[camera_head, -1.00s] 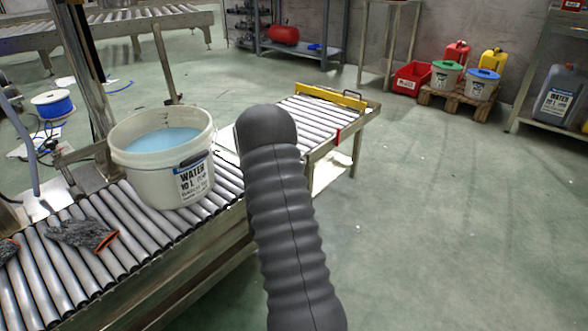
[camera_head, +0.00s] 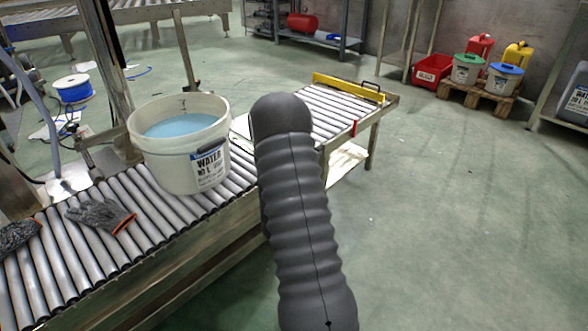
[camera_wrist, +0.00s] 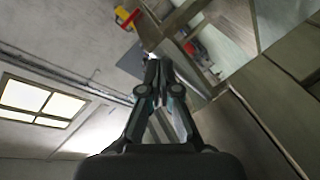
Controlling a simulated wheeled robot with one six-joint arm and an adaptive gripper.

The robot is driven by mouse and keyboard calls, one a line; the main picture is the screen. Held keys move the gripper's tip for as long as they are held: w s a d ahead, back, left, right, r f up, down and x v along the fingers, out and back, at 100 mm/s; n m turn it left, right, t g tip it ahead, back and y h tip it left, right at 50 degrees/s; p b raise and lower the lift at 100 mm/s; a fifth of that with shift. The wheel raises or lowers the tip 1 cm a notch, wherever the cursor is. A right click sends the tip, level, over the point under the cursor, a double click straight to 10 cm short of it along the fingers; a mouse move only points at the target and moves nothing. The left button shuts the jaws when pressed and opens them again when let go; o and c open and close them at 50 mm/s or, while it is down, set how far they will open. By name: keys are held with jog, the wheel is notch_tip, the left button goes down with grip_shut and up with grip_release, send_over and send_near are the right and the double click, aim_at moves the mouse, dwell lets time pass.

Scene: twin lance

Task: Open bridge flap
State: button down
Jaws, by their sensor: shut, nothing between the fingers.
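The roller section with a yellow bar (camera_head: 348,88) across its far end is probably the bridge flap (camera_head: 325,110). It lies flat, in line with the conveyor. My sleeved arm covers part of the conveyor beside the flap in the head view, and my gripper is hidden there. In the wrist view my gripper (camera_wrist: 153,60) is shut, its fingertips together with nothing between them. I cannot tell its distance from the flap.
A white water bucket (camera_head: 180,165) and dark gloves (camera_head: 100,215) sit on the roller conveyor (camera_head: 150,215). A red crate (camera_head: 433,70) and several containers stand around a pallet (camera_head: 480,100) at the back right. The green floor to the right is clear.

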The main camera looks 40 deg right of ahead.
jog(key=s+f+m+g+y+p, duration=0.1)
jog(key=s+f+m+g+y, duration=0.25)
jog(key=f, duration=0.55)
jog(key=s+f+m+g+y, duration=0.2)
jog(key=s+f+m+y, duration=0.2)
jog(key=f, duration=0.4)
jog(key=a+f+m+y, duration=0.4)
jog(key=a+m+y, duration=0.1)
jog(key=w+a+f+m+y+p, duration=0.1)
jog(key=a+f+m+y, duration=0.1)
jog(key=m+y, duration=0.1)
jog(key=shift+a+f+t, duration=0.15)
jog(key=shift+f+t, duration=0.1)
jog(key=shift+t, duration=0.1)
jog(key=w+a+r+m+t+y+p, duration=0.1)
jog(key=w+r+m+t+y, duration=0.5)
jog(key=w+r+m+t, duration=0.25)
jog(key=d+r+m+t+h+p, duration=0.1)
jog(key=d+r+m+t+h, duration=0.3)
jog(key=d+r+m+t, duration=0.45)
jog(key=w+d+r+n, duration=0.1)
jog(key=w+r, duration=0.7)
jog(key=w, duration=0.2)
jog(key=shift+t, duration=0.4)
